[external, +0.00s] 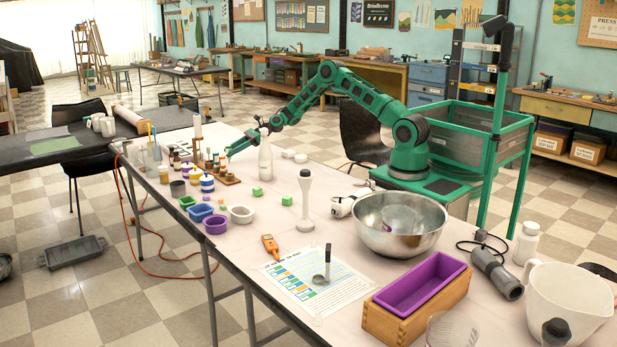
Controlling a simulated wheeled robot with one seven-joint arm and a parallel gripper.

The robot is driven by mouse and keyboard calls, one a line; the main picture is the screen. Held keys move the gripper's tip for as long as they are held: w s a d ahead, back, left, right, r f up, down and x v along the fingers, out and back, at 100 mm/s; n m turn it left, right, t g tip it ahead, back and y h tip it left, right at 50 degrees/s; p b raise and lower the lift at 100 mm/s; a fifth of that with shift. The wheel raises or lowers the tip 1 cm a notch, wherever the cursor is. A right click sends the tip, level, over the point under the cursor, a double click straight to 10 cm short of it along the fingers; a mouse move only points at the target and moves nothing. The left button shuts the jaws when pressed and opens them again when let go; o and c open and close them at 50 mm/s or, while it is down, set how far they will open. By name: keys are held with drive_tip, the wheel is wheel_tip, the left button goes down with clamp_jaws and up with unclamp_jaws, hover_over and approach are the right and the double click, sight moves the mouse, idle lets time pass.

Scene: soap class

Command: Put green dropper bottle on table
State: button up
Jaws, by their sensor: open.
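My gripper (233,150) is at the far part of the long pale table (345,240), low over a wooden rack (229,180) of small dropper bottles (209,161). It is open, and its fingers point down and left at the rack's right side. The bottles look mostly brown or dark, and they are too small to tell which one is the green dropper bottle. Nothing can be made out between the fingers.
Several coloured cups, including a purple one (215,224) and a blue one (200,212), stand in front of the rack. A steel bowl (399,225), a purple mould in a wooden box (421,290) and a white pitcher (566,305) fill the near right.

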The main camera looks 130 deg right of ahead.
drive_tip(key=shift+o, duration=0.5)
drive_tip(key=v, duration=0.6)
drive_tip(key=shift+r, duration=0.1)
drive_tip(key=shift+w, duration=0.15)
drive_tip(key=shift+w+a, duration=0.1)
drive_tip(key=shift+w, duration=0.05)
drive_tip(key=shift+w+a+r, duration=0.15)
drive_tip(key=shift+w+r, duration=0.3)
drive_tip(key=shift+w, duration=0.05)
drive_tip(key=x, duration=0.5)
drive_tip(key=shift+f, duration=0.1)
drive_tip(key=shift+d+x, duration=0.2)
drive_tip(key=shift+x, duration=1.2)
drive_tip(key=shift+d+x, duration=0.2)
drive_tip(key=shift+x, duration=1.15)
drive_tip(key=shift+c, duration=0.6)
